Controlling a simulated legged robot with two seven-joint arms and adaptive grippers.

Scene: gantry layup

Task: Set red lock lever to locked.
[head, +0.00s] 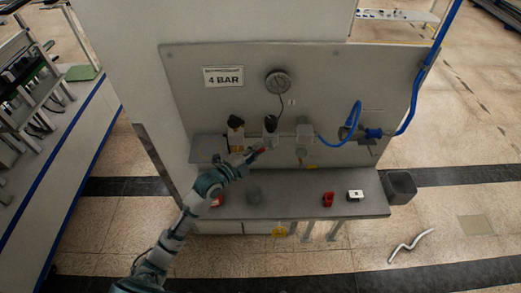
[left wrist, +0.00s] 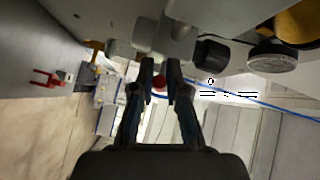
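My left gripper (head: 259,153) reaches from the lower left to the valve row on the grey panel (head: 350,80). The red lock lever (head: 263,150) shows as a small red piece at its fingertips, below the middle valve unit (head: 270,124). In the left wrist view the two fingers (left wrist: 160,72) stand a little apart, with a round red end (left wrist: 159,83) in the gap between them. I cannot tell whether they press on it. The lever's angle is mostly hidden by the fingers. My right gripper is not in view.
A round gauge (head: 279,82) and a "4 BAR" sign (head: 223,77) are on the panel. A blue hose (head: 347,130) hangs to the right. The lower shelf (head: 290,206) holds a red part (head: 328,199) and a white-topped block (head: 355,195). A dark bin (head: 399,188) stands right.

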